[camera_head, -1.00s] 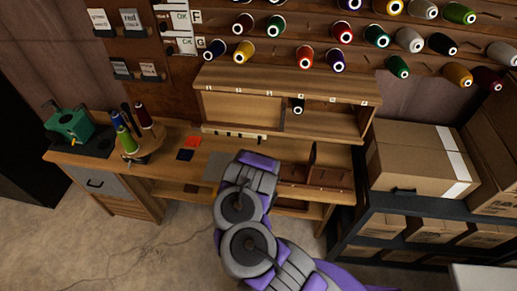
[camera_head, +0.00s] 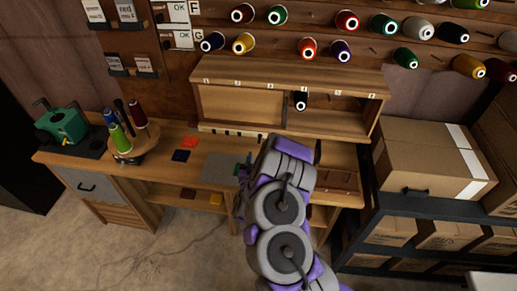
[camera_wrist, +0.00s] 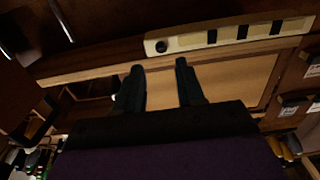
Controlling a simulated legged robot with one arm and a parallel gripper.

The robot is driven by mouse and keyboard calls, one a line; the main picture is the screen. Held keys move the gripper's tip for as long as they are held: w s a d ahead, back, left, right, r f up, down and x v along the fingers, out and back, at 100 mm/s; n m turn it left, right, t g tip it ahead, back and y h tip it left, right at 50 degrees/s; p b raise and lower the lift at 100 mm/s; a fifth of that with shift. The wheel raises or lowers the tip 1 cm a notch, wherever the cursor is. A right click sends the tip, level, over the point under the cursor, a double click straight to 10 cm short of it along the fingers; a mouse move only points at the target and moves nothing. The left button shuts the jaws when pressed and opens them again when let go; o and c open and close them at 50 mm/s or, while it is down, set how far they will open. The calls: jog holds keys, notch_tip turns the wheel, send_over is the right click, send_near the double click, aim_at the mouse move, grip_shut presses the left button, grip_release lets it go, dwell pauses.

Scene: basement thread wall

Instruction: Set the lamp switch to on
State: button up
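A cream strip (camera_wrist: 230,35) with a round dark knob and several dark rectangles runs along a wooden edge in the wrist view. In the head view a pale strip with dark marks (camera_head: 236,133) sits under the front of the wooden shelf unit. I cannot tell which part is the lamp switch or its setting. My gripper (camera_wrist: 158,68) shows two dark fingers apart with nothing between them. Its fingertips appear just below the strip in the wrist view; the distance is unclear. In the head view my arm mostly hides the gripper.
The shelf unit (camera_head: 290,78) holds a dark spool (camera_head: 300,101). Thread spools hang on the wall above. A green machine (camera_head: 62,125) and a spool stand (camera_head: 133,155) are on the bench left. Cardboard boxes (camera_head: 430,160) on a dark rack stand right. Floor in front is clear.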

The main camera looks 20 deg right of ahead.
aim_at(259, 142)
jog(key=b+x, duration=0.2)
jog(key=x, duration=0.5)
jog(key=shift+w+d+b, duration=0.2)
jog(key=shift+w+b, duration=0.1)
jog(key=shift+b, duration=0.1)
grip_shut()
